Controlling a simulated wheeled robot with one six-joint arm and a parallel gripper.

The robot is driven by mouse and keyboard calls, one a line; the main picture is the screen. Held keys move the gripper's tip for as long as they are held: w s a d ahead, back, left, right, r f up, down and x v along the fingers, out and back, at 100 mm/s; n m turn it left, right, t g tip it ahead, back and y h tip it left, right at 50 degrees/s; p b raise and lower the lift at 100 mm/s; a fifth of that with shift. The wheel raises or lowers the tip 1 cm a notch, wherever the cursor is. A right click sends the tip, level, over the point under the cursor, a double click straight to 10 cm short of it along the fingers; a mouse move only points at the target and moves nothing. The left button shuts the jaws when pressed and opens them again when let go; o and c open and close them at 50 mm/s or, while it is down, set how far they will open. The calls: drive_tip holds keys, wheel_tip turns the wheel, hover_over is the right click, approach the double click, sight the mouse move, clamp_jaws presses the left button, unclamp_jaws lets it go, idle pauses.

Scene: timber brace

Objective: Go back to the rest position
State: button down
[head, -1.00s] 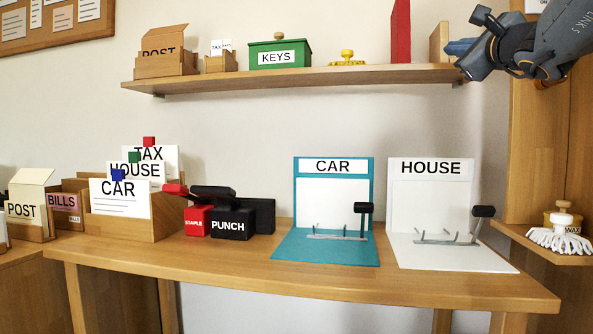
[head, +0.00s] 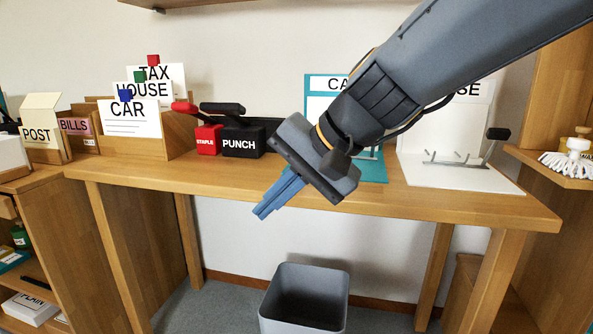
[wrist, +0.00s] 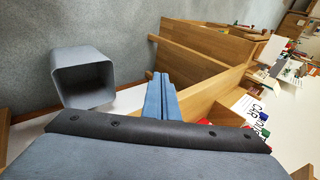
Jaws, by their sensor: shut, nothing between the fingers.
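My gripper (head: 265,213) hangs in front of the desk's front edge in the head view, its blue fingers pointing down and left. The fingers are together with nothing between them. In the wrist view my gripper (wrist: 161,78) also shows shut, with the desk (wrist: 205,72) behind it. My arm crosses the upper right of the head view and hides much of the teal CAR board (head: 372,165) and part of the white HOUSE board (head: 460,140).
The desk (head: 420,203) carries a red stapler (head: 207,138), a black punch (head: 240,142) and a wooden card holder (head: 178,140). A grey bin (head: 305,300) stands on the floor below; it also shows in the wrist view (wrist: 82,78). A wooden shelf (head: 555,166) is at right.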

drive_tip(key=s+d+f+n+g+h, duration=0.25)
drive_tip(key=s+f+n, duration=0.25)
drive_tip(key=s+f, duration=0.25)
drive_tip(key=s+d+f+n+g+h, duration=0.1)
drive_tip(key=s+f+n+h, duration=0.25)
drive_tip(key=s+f, duration=0.4)
drive_tip(key=s+d+r+m+p, duration=0.1)
drive_tip(key=d+r+m+p, duration=0.1)
drive_tip(key=d+r+p, duration=0.8)
drive_tip(key=d+r+m+h+p, duration=0.1)
drive_tip(key=d+r+m+p, duration=0.2)
drive_tip(key=d+r+p, duration=0.7)
wheel_tip(320, 180, up, 7)
drive_tip(key=p, duration=1.5)
drive_tip(key=shift+s+d+h, duration=0.15)
drive_tip(key=shift+s+h, duration=0.15)
drive_tip(key=shift+s, duration=0.05)
drive_tip(key=shift+r, duration=0.1)
